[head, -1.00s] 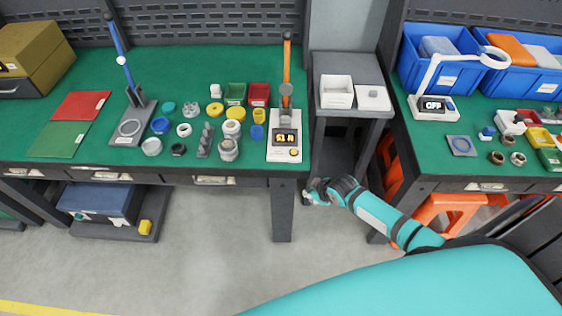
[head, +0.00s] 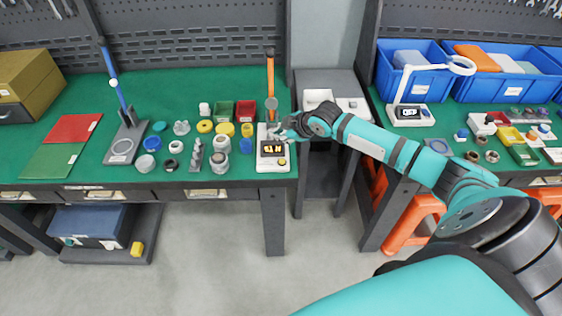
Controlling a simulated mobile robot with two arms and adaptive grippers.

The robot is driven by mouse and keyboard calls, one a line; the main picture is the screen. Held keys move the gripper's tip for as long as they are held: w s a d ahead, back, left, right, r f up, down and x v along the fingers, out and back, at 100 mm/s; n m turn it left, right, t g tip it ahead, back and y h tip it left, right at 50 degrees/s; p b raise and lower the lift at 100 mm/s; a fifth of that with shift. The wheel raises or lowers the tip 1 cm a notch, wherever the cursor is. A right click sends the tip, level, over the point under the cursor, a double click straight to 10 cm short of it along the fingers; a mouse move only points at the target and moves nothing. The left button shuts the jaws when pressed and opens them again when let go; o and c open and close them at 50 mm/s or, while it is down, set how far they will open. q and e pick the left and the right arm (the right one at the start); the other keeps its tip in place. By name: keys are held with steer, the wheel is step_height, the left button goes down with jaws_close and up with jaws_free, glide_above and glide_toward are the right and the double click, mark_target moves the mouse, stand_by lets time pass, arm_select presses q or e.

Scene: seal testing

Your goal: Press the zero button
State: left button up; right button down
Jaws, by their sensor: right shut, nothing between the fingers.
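The white tester (head: 262,166) stands at the right end of the left green bench. It has a dark display (head: 272,149) with glowing yellow characters, too small to read surely. A small round yellowish button (head: 282,162) shows near its front right corner; I cannot read any label. An upright orange handle (head: 270,78) rises at its back. My right gripper (head: 280,131) is shut and empty, over the right back part of the tester, behind the button. I cannot tell whether it touches the tester. My left gripper is not in view.
Several rings, caps and small bins, including a red bin (head: 243,110), crowd the bench (head: 190,88) left of the tester. A grey side table (head: 325,82) with white trays stands right of the bench, under my right arm.

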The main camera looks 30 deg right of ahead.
steer(key=b, duration=0.8)
glide_above(281, 162)
step_height(281, 162, down, 8)
steer(key=shift+a+f, duration=0.1)
steer(key=shift+a, duration=0.05)
steer(key=shift+f, duration=0.45)
stand_by(0.6)
steer(key=shift+f, duration=0.15)
steer(key=shift+f, duration=0.25)
